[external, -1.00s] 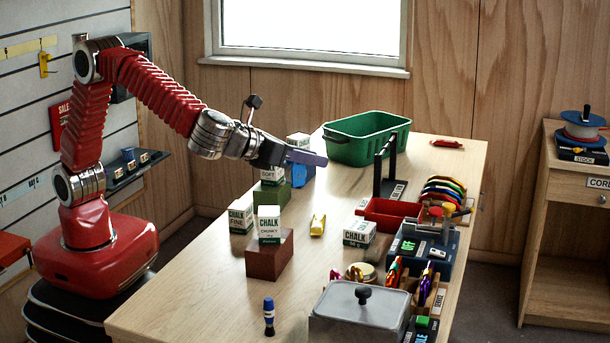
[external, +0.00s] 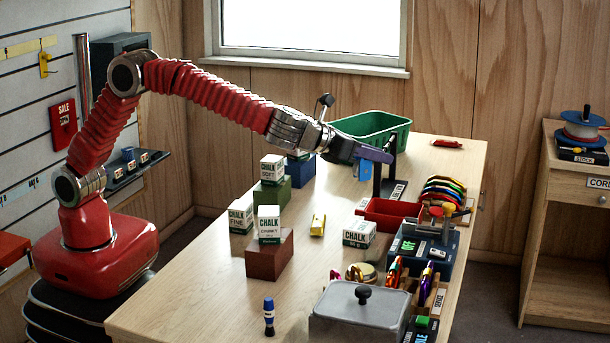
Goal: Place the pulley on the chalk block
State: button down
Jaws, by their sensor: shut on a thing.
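My gripper (external: 374,155) is over the far right part of the table, raised above the surface, beside the black upright stand. It is shut on a small blue piece (external: 365,170), which hangs below the fingers; it looks like the pulley, but its shape is partly hidden. A white and green chalk block (external: 359,234) lies on the table, nearer the camera than the gripper. Other chalk boxes are a chunky one (external: 269,223) on a brown block, a soft one (external: 272,169) on a green block, and a fine one (external: 240,216) to the left.
A green bin (external: 372,130) stands behind the gripper. The black stand (external: 379,172) and red tray (external: 390,213) are close by. A yellow piece (external: 318,225) lies mid-table. A grey lidded box (external: 360,312) is at the front. The table's left front is mostly clear.

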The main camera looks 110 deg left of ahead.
jog(key=shift+f, duration=1.2)
jog(key=shift+r, duration=0.2)
jog(key=shift+f, duration=0.1)
send_over(373, 223)
jog(key=shift+a+f, duration=0.1)
jog(key=shift+f, duration=2.35)
jog(key=shift+f, duration=2.5)
jog(key=shift+f, duration=0.1)
jog(key=c, duration=1.5)
grip_release()
jog(key=shift+o, duration=0.2)
